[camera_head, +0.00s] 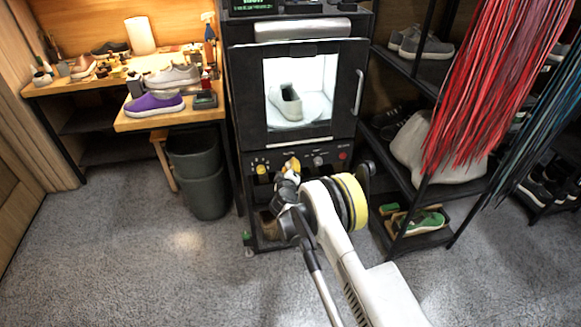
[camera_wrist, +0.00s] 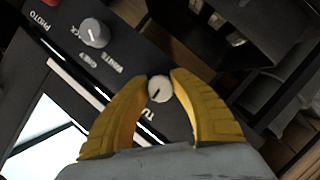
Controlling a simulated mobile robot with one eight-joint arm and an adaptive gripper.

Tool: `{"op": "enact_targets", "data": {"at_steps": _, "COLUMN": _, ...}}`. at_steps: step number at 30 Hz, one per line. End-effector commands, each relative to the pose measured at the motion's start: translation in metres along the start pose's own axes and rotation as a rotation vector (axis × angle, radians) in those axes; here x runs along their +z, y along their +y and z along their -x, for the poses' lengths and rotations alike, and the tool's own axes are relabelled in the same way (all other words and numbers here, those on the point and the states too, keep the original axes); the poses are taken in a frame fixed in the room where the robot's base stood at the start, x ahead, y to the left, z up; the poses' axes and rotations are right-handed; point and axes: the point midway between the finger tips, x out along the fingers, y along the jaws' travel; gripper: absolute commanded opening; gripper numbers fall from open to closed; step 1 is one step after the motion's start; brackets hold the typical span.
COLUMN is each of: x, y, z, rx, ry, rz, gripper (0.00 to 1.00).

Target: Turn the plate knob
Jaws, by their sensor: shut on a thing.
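The plate knob (camera_wrist: 160,89) is a small round pale knob with a dark pointer line, on the black control panel of the cabinet, beside a partly covered label starting "TU". My gripper (camera_wrist: 159,80) has yellow fingers, one on each side of the knob, shut on it. In the head view my gripper (camera_head: 291,166) is at the panel below the cabinet's window and hides the knob. A grey sneaker (camera_head: 286,102) stands on a pale round plate (camera_head: 313,108) inside the lit cabinet (camera_head: 248,98).
A second grey knob (camera_wrist: 94,32) has labels including "GREY" and "WHITE"; it also shows in the head view (camera_head: 318,160). A red button (camera_head: 342,155) is right of it. A workbench (camera_head: 145,122) with shoes stands left, a bin (camera_head: 203,190) below, and a shoe rack (camera_head: 426,240) right.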

Motion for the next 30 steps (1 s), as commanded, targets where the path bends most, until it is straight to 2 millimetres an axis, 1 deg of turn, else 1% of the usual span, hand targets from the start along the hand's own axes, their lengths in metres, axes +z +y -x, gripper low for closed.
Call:
{"op": "enact_targets", "data": {"at_steps": 5, "x": 0.0, "y": 0.001, "z": 0.0, "rx": 0.0, "ry": 0.0, "rz": 0.0, "gripper": 0.0}}
{"op": "enact_targets", "data": {"at_steps": 6, "x": 0.0, "y": 0.001, "z": 0.0, "rx": 0.0, "ry": 0.0, "rz": 0.0, "gripper": 0.34}}
{"op": "enact_targets", "data": {"at_steps": 8, "x": 0.0, "y": 0.001, "z": 0.0, "rx": 0.0, "ry": 0.0, "rz": 0.0, "gripper": 0.51}}
{"op": "enact_targets", "data": {"at_steps": 17, "x": 0.0, "y": 0.0, "z": 0.001, "rx": 0.0, "ry": 0.0, "rz": -0.001, "gripper": 0.51}}
{"op": "enact_targets", "data": {"at_steps": 20, "x": -0.001, "y": 0.0, "z": 0.007, "rx": -0.001, "ry": 0.001, "rz": 0.0, "gripper": 0.51}}
{"op": "enact_targets", "data": {"at_steps": 23, "x": -0.001, "y": 0.0, "z": 0.022, "rx": -0.001, "ry": 0.001, "rz": 0.001, "gripper": 0.51}}
{"op": "enact_targets", "data": {"at_steps": 30, "x": -0.001, "y": 0.0, "z": 0.077, "rx": -0.001, "ry": 0.002, "rz": 0.001, "gripper": 0.51}}
